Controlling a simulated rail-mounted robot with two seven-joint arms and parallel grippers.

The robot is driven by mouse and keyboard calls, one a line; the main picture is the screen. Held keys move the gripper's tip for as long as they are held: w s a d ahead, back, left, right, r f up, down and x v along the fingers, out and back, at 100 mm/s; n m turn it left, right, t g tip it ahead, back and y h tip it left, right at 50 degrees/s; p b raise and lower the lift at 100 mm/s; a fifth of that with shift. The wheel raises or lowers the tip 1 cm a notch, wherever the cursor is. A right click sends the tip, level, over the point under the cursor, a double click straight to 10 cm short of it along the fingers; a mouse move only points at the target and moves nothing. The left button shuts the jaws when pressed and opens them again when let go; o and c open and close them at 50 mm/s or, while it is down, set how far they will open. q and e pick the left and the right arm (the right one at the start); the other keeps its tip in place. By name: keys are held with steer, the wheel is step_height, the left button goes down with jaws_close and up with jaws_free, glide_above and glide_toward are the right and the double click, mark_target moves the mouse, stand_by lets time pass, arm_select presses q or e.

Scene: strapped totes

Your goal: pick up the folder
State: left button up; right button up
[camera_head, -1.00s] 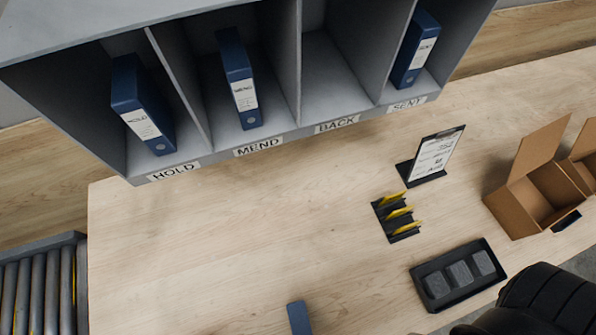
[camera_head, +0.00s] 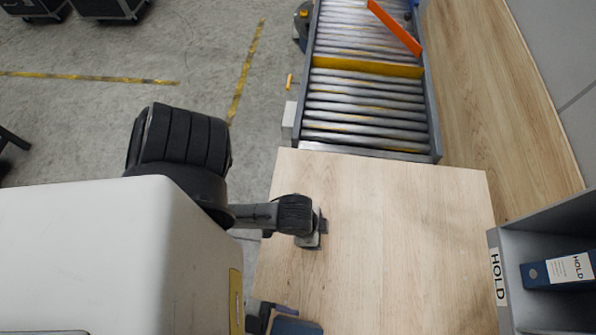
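A dark blue object, which looks like the folder (camera_head: 296,327), lies on the wooden table at the bottom edge of the head view, mostly cut off. A smaller dark blue-grey piece shows just left of it; I cannot tell whether it belongs to the folder. My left gripper (camera_head: 314,236) is over the table's left part, above the blue object in the picture and apart from it. It is seen from above, so its finger opening is unclear. My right gripper is not in view. Another blue folder (camera_head: 557,271) labelled HOLD sits in the HOLD compartment at the right.
The wooden table (camera_head: 400,230) is bare in the middle. A roller conveyor (camera_head: 365,105) with an orange bar (camera_head: 395,27) adjoins its far edge. The grey shelf unit (camera_head: 508,250) bounds the right side. Open floor with yellow lines lies to the left.

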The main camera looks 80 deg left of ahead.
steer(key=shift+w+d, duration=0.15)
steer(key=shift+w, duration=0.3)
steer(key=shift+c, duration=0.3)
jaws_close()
